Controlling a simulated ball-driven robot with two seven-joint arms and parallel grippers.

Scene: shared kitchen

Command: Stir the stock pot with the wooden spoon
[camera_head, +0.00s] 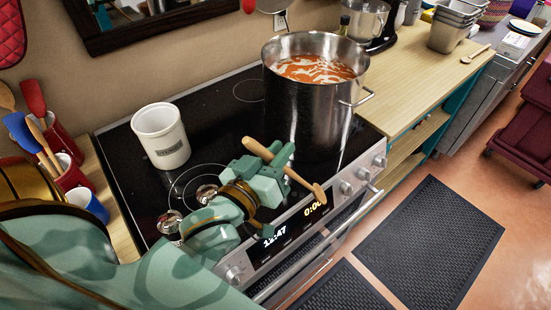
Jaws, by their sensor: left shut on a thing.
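A tall steel stock pot (300,115) stands upright on the back right of the black cooktop. It holds orange-red liquid with pale streaks on top. My left gripper (279,168) is in front of the pot, over the front of the stove, and is shut on the wooden spoon (304,184). The spoon lies slantwise across the jaws, from upper left to lower right, outside the pot. The gripper hides part of its middle. My right gripper does not show.
A white crock (161,137) stands on the cooktop's left. The pot's side handle (358,98) sticks out to the right. Red holders with utensils (73,175) stand at the left. Wooden counter (424,84) right of the stove is partly clear. Dark mats (432,240) lie on the floor.

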